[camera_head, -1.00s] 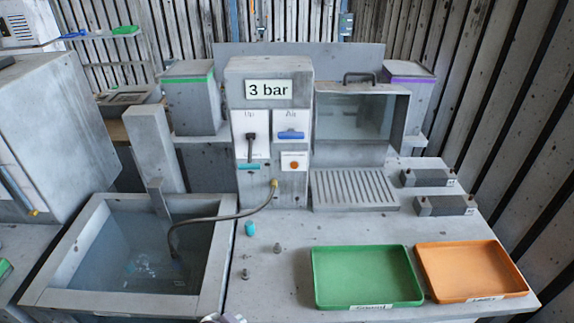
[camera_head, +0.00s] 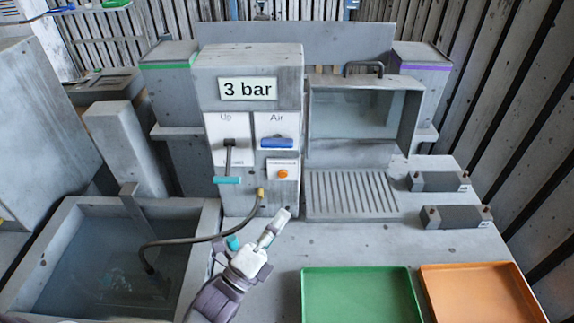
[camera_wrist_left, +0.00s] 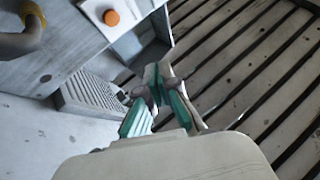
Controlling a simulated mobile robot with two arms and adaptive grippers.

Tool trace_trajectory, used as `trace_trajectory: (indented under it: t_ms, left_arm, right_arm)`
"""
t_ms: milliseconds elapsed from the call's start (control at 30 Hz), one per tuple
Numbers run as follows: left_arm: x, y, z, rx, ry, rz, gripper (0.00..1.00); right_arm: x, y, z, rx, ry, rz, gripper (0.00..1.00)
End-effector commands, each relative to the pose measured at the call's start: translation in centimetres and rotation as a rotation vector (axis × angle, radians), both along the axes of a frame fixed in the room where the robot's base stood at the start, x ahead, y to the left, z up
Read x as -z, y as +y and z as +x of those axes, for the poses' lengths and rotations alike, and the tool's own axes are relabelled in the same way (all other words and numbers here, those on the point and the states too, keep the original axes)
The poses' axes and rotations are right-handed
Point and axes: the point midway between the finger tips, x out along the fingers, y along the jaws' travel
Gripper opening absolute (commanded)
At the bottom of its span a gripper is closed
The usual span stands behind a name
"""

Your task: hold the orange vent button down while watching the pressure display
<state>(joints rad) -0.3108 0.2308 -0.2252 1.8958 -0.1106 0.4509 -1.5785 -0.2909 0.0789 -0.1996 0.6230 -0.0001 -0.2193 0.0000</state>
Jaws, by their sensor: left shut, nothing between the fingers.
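The orange vent button (camera_head: 283,174) sits on a small white plate on the front of the grey control column, below the blue air handle. In the left wrist view the orange button (camera_wrist_left: 111,17) shows at the upper left, apart from the fingers. The pressure display (camera_head: 248,90) at the top of the column reads "3 bar". My left gripper (camera_head: 283,214) is below the button, near the column's foot, and does not touch the button. Its teal-padded fingers show in the left wrist view (camera_wrist_left: 160,88), shut and empty. My right gripper is not in view.
A blue air handle (camera_head: 277,142) and a teal-tipped lever (camera_head: 228,180) are close to the button. A dark hose (camera_head: 195,240) runs from the column into the water tank (camera_head: 205,215). A slatted grate (camera_head: 350,193), green tray (camera_head: 358,295) and orange tray (camera_head: 480,293) lie to the right.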

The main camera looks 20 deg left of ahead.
Motion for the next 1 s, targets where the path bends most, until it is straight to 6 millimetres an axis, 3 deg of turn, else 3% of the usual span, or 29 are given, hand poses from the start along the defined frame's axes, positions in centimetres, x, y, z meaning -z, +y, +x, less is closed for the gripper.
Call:
trace_trajectory:
  t_ms: [533,1000]
  left_arm:
    - [-0.3,0.0,0.2,0.000,-0.042,0.020,0.00]
    - [-0.2,1.7,6.0,-0.001,-0.042,0.021,0.00]
  right_arm:
    - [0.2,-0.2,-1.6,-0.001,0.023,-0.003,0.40]
    - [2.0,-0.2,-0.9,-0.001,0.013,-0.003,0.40]
